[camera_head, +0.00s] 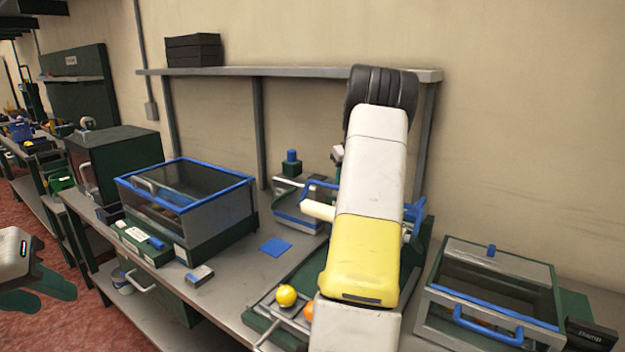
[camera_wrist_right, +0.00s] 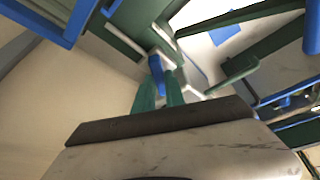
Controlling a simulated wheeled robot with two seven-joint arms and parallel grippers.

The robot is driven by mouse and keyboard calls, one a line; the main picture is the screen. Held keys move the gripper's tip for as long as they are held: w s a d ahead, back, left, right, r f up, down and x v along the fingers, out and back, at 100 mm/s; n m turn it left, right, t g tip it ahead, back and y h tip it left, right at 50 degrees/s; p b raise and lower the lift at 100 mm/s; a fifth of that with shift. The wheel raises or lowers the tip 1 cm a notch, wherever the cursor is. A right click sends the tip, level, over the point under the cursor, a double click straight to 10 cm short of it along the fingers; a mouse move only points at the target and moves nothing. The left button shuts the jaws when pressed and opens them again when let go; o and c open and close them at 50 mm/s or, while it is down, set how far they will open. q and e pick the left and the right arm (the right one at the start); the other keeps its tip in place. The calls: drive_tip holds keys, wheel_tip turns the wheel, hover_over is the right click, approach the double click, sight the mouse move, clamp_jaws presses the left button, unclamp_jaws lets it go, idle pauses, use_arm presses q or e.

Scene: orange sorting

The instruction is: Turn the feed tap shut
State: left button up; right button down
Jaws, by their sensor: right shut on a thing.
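In the right wrist view, the green fingers of my right gripper (camera_wrist_right: 158,97) are closed on a small blue handle (camera_wrist_right: 157,69), which looks like the feed tap's. The handle stands at a pale grey fitting beside green rails. In the head view, my raised right arm covers the middle of the bench and hides the right gripper and the tap. My left gripper (camera_head: 40,290) is at the lower left edge, away from the bench, with its green fingers apart and empty.
A yellow fruit (camera_head: 286,295) and an orange (camera_head: 308,312) lie at a green tray near the bench front. A blue-rimmed clear box (camera_head: 216,205) stands left; another lidded box with a blue handle (camera_head: 487,325) stands right. A shelf (camera_head: 290,72) runs along the wall.

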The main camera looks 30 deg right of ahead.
drive_tip(key=m+h, duration=0.1)
drive_tip(key=m, duration=0.3)
drive_tip(key=m+h, duration=0.1)
drive_tip(key=m, duration=0.1)
drive_tip(key=shift+w+a+g+h, duration=0.1)
drive_tip(key=shift+a+g+h, duration=0.2)
drive_tip(key=shift+g, duration=0.1)
drive_tip(key=m, duration=0.2)
drive_tip(key=m+g+h, duration=0.1)
drive_tip(key=m, duration=0.2)
drive_tip(key=shift+m+g, duration=0.3)
drive_tip(key=c, duration=1.4)
unclamp_jaws()
drive_tip(key=shift+r, duration=0.1)
drive_tip(key=v, duration=0.7)
drive_tip(key=shift+a+r, duration=0.15)
drive_tip(key=shift+r, duration=0.15)
